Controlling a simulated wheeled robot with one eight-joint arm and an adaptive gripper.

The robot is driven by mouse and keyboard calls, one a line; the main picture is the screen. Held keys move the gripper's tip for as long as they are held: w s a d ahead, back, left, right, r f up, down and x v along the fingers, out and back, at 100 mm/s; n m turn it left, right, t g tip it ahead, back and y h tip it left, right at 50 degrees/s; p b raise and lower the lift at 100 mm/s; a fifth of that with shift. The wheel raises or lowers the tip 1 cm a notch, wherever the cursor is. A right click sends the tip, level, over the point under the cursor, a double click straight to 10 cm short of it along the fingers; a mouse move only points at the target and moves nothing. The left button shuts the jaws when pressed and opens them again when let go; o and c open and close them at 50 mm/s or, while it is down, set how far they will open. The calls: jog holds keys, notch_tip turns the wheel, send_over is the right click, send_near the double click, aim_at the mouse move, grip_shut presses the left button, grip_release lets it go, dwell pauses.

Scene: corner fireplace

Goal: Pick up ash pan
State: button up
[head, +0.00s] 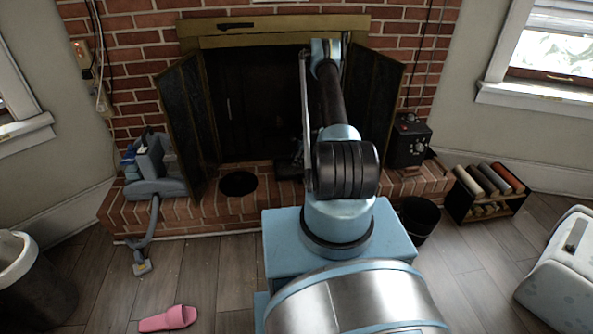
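A flat, round black thing (238,183) lies on the brick hearth (225,208) in front of the fireplace opening; it looks like the ash pan, but I cannot be sure. My arm reaches forward over the right part of the hearth, to the right of this thing. A dark shape (289,168) beside my arm, low at the opening, may be my gripper. It is too dark and partly hidden to tell whether its fingers are open or shut, or whether it holds anything. The round thing appears apart from that shape.
Open fireplace doors (187,120) flank the opening. A grey vacuum-like device (155,172) stands on the hearth at left, a black box (408,143) at right. A black bucket (418,215), a log rack (488,197) and a pink slipper (168,319) are on the floor.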

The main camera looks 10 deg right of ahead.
jog(key=shift+c, duration=0.6)
grip_shut()
jog(key=shift+r, duration=5.2)
